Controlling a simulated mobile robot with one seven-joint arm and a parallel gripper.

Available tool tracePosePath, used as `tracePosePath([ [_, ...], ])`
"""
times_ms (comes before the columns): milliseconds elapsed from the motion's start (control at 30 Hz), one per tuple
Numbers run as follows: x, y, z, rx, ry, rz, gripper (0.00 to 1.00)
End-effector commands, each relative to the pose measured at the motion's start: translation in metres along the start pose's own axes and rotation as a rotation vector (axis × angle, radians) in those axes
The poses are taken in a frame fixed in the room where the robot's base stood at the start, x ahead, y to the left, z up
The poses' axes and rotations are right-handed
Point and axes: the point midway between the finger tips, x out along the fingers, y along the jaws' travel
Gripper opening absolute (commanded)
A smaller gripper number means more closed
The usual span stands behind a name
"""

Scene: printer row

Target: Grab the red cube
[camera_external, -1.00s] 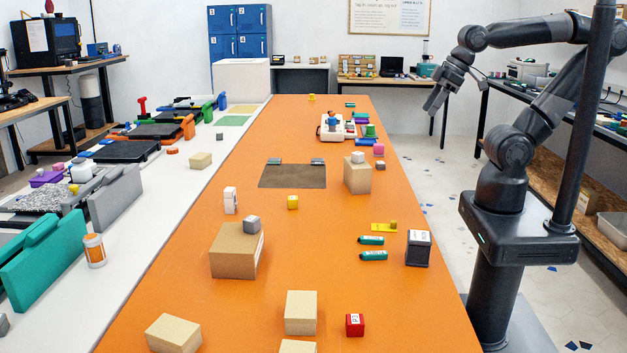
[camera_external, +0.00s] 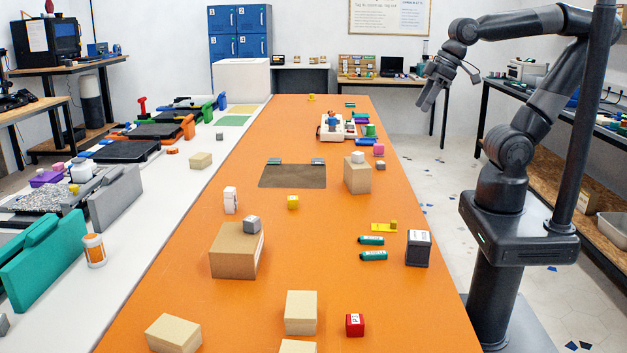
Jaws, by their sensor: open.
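The red cube (camera_external: 355,325) sits on the orange table near its front right, with white markings on it. It stands just right of a tan box (camera_external: 300,312) and apart from it. My gripper (camera_external: 426,102) is open and empty, pointing down, high up beyond the right edge of the table. It is far from the red cube, toward the back of the room. Nothing hides the cube.
On the orange table (camera_external: 200,300), a brown box (camera_external: 236,251) carries a grey cube (camera_external: 252,224). A black box (camera_external: 418,248) and green cylinders (camera_external: 372,255) lie near the right edge. The surface between them and the red cube is clear.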

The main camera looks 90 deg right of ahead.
Motion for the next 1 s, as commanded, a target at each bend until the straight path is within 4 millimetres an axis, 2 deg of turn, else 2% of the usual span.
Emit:
tracePosePath([
  [100, 0.004, -0.020, -0.035, -0.005, -0.041, -0.024, 0.55],
  [267, 0.015, -0.053, -0.079, -0.002, -0.094, -0.050, 0.55],
  [500, 0.045, -0.118, -0.134, -0.003, -0.173, -0.074, 0.55],
  [667, 0.072, -0.169, -0.161, -0.006, -0.226, -0.079, 0.55],
  [800, 0.100, -0.220, -0.177, -0.010, -0.271, -0.079, 0.55],
  [1000, 0.146, -0.297, -0.183, -0.018, -0.333, -0.067, 0.55],
])
